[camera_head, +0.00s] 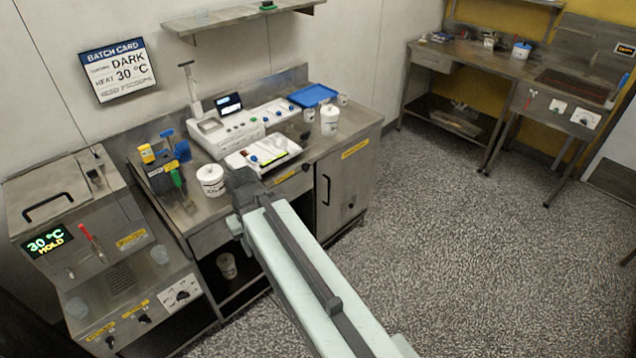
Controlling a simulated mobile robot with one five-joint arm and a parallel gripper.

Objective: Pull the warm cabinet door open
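A grey metal cabinet door (345,185) is at the right end of the middle bench, under the worktop. It looks shut. It has a black vertical handle (326,190) near its left edge and a yellow label above, too small to read. My pale arm reaches up from the bottom of the picture. My gripper (238,180) is the dark end, in front of the bench's front edge, well left of the handle and apart from it. Its fingers are not distinguishable, so I cannot tell if it is open or shut. My arm hides the bench front left of the door.
A white pot (211,180) stands just left of my gripper on the worktop. A white machine (228,130) and a blue tray (313,95) are behind. A heating unit (75,225) stands at left. The speckled floor (460,250) right of the door is clear.

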